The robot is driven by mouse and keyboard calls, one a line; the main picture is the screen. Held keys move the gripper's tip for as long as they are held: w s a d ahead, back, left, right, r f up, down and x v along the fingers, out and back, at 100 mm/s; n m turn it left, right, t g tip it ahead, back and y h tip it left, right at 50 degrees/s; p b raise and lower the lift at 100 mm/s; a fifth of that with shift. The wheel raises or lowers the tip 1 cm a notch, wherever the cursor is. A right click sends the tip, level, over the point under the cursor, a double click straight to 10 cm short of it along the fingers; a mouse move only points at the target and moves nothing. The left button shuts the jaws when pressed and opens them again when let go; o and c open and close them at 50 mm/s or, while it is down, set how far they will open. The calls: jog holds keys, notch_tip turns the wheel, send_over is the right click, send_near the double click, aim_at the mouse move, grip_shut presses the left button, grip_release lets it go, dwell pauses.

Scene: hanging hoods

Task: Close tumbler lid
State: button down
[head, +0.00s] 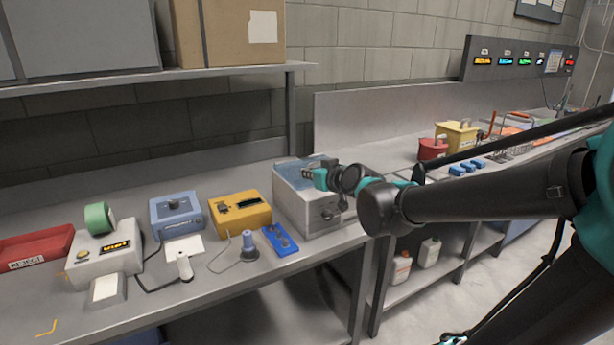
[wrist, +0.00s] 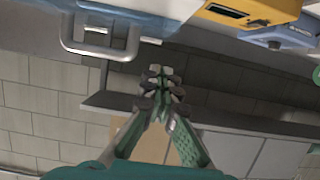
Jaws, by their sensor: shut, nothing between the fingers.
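The tumbler is a grey metal box (head: 308,212) on the bench in the middle of the head view, with a round fitting on its front. A bluish, see-through lid (head: 290,166) shows at its top and looks roughly flat there; my gripper hides part of it, so I cannot tell whether it is fully down. My gripper (head: 308,172) is at the top of the box, its fingers shut and empty; I cannot tell if they touch the lid. In the wrist view the closed fingertips (wrist: 161,85) are apart from a grey loop handle (wrist: 100,48) at upper left.
Left of the tumbler stand a yellow device (head: 240,213), a blue device (head: 176,214) and a blue plate (head: 280,239) with knobs. A shelf (head: 150,80) with a cardboard box hangs above. Red and yellow containers (head: 456,138) stand on the right bench.

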jog(key=s+d+f+m+g+h, duration=0.3)
jog(key=s+d+f+g+h, duration=0.1)
jog(key=s+d+f, duration=0.6)
jog(key=s+d+f+m+g+h, duration=0.3)
jog(key=s+d+f+g+h, duration=0.1)
jog(key=s+d+f, duration=0.7)
jog(key=d+f, duration=0.3)
jog(key=d, duration=0.1)
jog(key=shift+d+f+m, duration=0.35)
jog(key=shift+f+m, duration=0.05)
